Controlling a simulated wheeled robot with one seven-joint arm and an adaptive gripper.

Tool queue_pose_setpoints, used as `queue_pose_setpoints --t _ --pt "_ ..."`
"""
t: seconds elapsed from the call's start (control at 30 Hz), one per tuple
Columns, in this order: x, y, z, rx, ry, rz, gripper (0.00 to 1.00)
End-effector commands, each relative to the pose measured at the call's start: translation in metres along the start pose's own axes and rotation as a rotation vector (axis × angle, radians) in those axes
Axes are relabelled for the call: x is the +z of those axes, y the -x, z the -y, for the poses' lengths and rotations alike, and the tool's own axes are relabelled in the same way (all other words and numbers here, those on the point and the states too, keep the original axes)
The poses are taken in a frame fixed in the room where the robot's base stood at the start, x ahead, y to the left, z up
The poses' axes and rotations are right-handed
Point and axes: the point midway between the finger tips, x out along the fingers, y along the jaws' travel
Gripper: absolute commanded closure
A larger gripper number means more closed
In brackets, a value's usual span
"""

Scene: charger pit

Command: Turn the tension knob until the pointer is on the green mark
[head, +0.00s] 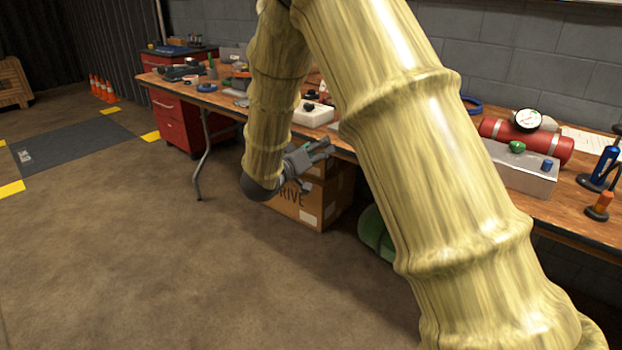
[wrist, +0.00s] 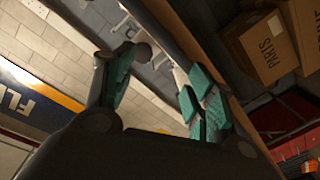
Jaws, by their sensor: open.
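A white block with a black knob (head: 309,106) on top stands on the workbench, just above and behind my gripper in the head view. A grey box (head: 522,172) farther right carries a green knob (head: 517,147) and a blue knob (head: 547,164). I cannot tell which is the tension knob; no pointer or green mark is readable. My gripper (head: 318,163) is open and empty, in front of the bench's front edge and apart from everything on it. In the wrist view its teal-padded fingers (wrist: 165,68) stand apart with nothing between them.
The wooden workbench (head: 590,228) runs along the wall. A cardboard box (head: 288,205) sits under the bench near my gripper. My arm hides part of the bench.

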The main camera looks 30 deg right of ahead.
Motion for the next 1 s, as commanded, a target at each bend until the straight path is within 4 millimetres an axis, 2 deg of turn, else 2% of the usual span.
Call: queue_pose_setpoints --t 0.6,0.8,1.0 --pt "0.071 0.021 0.037 -0.244 0.057 0.027 0.44" --pt "0.082 0.025 0.042 -0.275 0.063 0.035 0.44" --pt "0.083 0.025 0.043 -0.279 0.063 0.036 0.44"
